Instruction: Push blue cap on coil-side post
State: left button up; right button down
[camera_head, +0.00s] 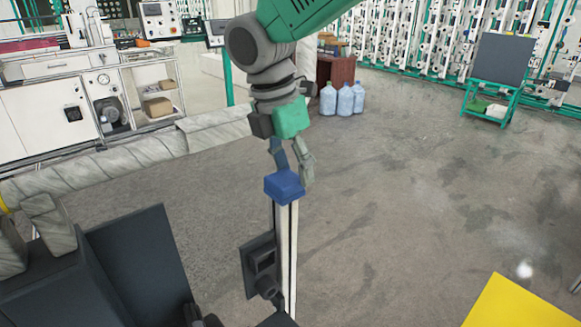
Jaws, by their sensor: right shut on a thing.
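The blue cap (284,186) is at the top end of a slim upright post (284,255), near the middle of the head view. The post is pale with dark edges. My right gripper (292,172) comes down from above and is shut on the cap, with its fingers at the cap's top and right side. The cap appears to meet the post's top; how far it sits over the post cannot be told. My left gripper is not in view.
A dark bracket (260,264) is fixed to the post's left side. A dark panel (140,265) stands at lower left, and a yellow surface (517,303) lies at lower right. Blue bottles (344,99) stand farther back. The floor right of the post is clear.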

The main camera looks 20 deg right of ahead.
aim_at(284, 174)
jog(key=shift+s+f, duration=0.1)
jog(key=shift+f, duration=0.15)
jog(key=c, duration=0.7)
grip_release()
jog(key=shift+d, duration=0.1)
jog(key=shift+c, duration=0.2)
jog(key=shift+o, duration=1.3)
jog(key=shift+v, duration=3.6)
jog(key=v, duration=1.2)
